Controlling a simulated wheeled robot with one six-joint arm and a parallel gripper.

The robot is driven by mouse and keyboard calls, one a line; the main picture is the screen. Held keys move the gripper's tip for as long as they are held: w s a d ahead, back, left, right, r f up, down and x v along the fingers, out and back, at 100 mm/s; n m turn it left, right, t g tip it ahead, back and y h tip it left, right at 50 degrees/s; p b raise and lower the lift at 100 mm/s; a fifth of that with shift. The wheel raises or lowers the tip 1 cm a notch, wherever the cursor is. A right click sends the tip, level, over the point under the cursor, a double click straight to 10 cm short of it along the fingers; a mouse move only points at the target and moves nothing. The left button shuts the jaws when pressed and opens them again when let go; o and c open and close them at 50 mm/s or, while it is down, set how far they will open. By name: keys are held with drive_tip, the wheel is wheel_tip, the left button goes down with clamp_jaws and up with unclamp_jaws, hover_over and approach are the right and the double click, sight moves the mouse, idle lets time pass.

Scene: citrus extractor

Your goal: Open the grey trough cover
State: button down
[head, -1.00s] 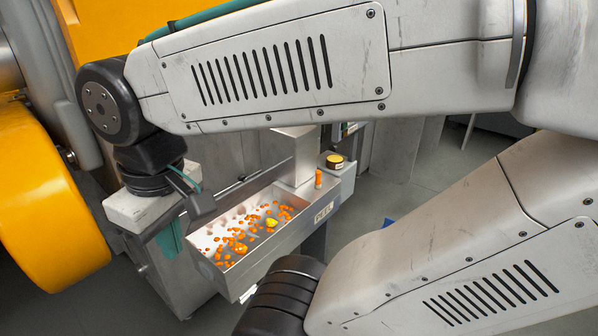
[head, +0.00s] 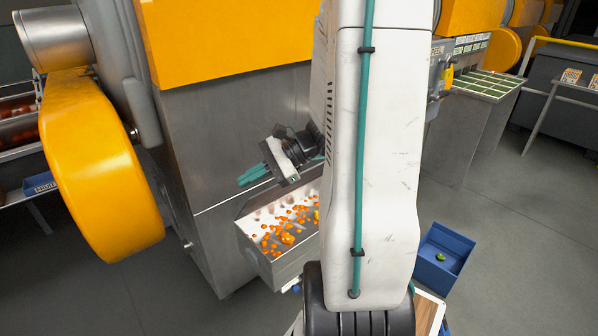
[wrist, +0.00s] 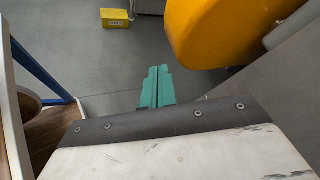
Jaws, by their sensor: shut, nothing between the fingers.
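The metal trough (head: 290,268) shows in the head view, at the foot of the steel machine. Orange bits and pieces lie inside, visible from above. My arm hides its right part. I cannot make out the grey trough cover as a separate piece; the visible part of the trough is uncovered. My gripper (head: 255,174) has teal fingers and is above the left back of the trough, apart from it, pointing left. In the wrist view my gripper (wrist: 157,88) has its fingers together with nothing between them, over grey floor.
A large orange round housing (head: 100,165) stands left of the trough and also shows close by in the wrist view (wrist: 215,32). A blue bin (head: 438,275) with a green item is at the right. A yellow box (wrist: 116,18) lies on the floor.

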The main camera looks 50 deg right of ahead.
drive_tip(key=s+d+f+m+t+h, duration=0.35)
drive_tip(key=d+f+m+h, duration=0.2)
drive_tip(key=d, duration=0.35)
drive_tip(key=s+d+f+m+t+h, duration=0.2)
drive_tip(key=s+d+f+m+h, duration=0.25)
drive_tip(key=d+f+m, duration=0.35)
drive_tip(key=s+d+f+m+t+h, duration=0.2)
drive_tip(key=s+d+f+m+h, duration=0.3)
drive_tip(key=d, duration=0.6)
drive_tip(key=y, duration=0.1)
approach(310, 171)
wheel_tip(310, 171, down, 4)
drive_tip(key=w, duration=0.3)
drive_tip(key=shift+m, duration=0.35)
drive_tip(key=shift+w+d+r, duration=0.4)
drive_tip(key=shift+w+r, duration=0.25)
drive_tip(key=shift+w+d+r, duration=0.4)
drive_tip(key=shift+w+r, duration=0.25)
drive_tip(key=shift+w, duration=0.05)
